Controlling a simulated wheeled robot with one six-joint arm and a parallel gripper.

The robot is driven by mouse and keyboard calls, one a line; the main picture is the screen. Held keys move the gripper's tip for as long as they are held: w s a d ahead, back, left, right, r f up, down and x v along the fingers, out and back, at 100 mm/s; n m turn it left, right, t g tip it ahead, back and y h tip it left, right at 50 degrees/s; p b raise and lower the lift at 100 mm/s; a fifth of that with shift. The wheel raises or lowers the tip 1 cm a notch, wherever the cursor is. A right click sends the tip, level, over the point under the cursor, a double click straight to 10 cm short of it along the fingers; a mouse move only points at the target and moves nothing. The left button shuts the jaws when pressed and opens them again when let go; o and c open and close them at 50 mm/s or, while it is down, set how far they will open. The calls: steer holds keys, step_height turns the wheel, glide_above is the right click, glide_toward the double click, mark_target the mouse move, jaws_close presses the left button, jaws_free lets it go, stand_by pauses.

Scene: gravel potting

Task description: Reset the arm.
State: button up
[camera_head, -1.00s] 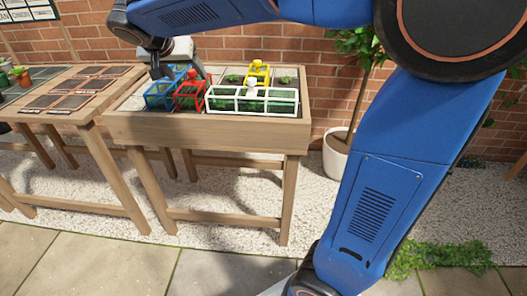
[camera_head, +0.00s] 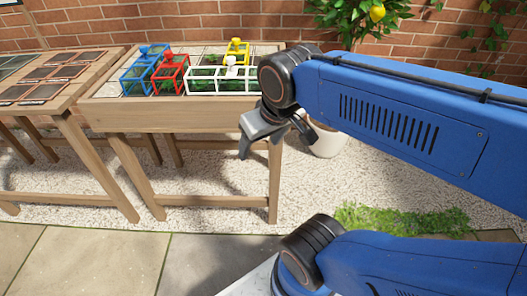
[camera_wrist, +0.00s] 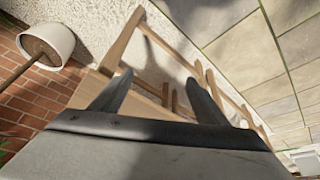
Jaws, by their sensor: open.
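My gripper (camera_head: 262,146) hangs at the end of my blue arm, in front of the right end of the wooden potting table (camera_head: 180,119) in the head view. Its jaws are apart and hold nothing. In the wrist view the two fingers (camera_wrist: 155,95) are spread, with table legs and gravel beyond them. On the table stand a blue frame (camera_head: 137,79), a red frame (camera_head: 171,74), a white frame (camera_head: 215,80) and a yellow frame (camera_head: 236,50). The gripper is clear of all of them.
A second table (camera_head: 50,92) with dark mats stands at the left. A white pot (camera_head: 326,142) with a lemon tree is behind my arm, and shows in the wrist view (camera_wrist: 48,40). A brick wall (camera_head: 190,22) is behind. Gravel and paving (camera_head: 80,262) lie in front.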

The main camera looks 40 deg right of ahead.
steer(key=shift+s+a+f, duration=0.15)
steer(key=shift+s+f, duration=0.55)
steer(key=shift+s, duration=0.1)
